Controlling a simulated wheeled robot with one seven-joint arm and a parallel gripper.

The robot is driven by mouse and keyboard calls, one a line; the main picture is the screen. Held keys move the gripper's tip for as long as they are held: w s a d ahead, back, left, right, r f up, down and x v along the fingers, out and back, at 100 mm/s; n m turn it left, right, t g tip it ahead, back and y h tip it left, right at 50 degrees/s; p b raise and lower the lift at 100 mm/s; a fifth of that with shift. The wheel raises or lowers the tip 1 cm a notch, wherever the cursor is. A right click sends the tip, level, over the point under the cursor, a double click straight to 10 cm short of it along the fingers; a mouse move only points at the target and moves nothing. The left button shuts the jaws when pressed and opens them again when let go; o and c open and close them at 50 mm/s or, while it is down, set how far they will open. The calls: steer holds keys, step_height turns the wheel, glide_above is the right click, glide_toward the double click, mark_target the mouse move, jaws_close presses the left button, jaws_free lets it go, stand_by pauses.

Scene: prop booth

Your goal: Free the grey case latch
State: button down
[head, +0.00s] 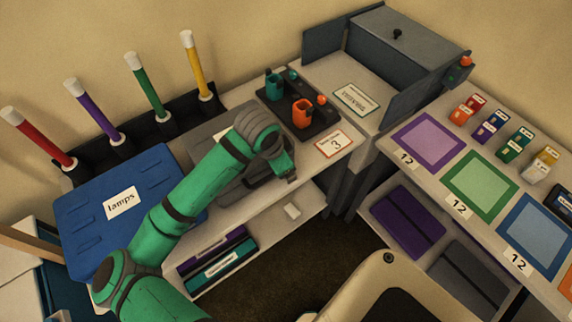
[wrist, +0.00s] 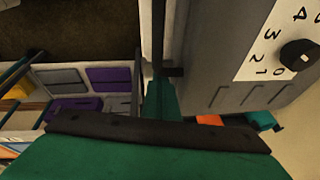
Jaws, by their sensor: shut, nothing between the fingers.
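The grey case (head: 207,132) lies on the left bench, largely hidden behind my green arm in the head view. In the wrist view, a grey ribbed surface (wrist: 212,70), apparently the case, fills the upper right. It carries a white plate (wrist: 264,58) with numbers and a black dial knob (wrist: 299,55). A small dark piece (wrist: 173,72) juts from its left edge; I cannot tell whether this is the latch. My gripper (head: 291,178) is shut and empty at the bench's front edge, at the case's right end. Whether it touches the case is unclear.
A blue case labelled lamps (head: 85,222) stands left of my arm. A grey cabinet (head: 405,45) stands behind. A chair (head: 365,290) is in front. The right bench (head: 395,135) holds coloured mats.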

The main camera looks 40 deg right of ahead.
steer(key=shift+s+d, duration=0.2)
steer(key=shift+s, duration=0.05)
steer(key=shift+s+r, duration=0.1)
steer(key=shift+r, duration=0.2)
steer(key=s+a+v, duration=0.1)
steer(key=s+v, duration=0.1)
steer(key=v, duration=0.7)
steer(key=shift+w+f, duration=0.15)
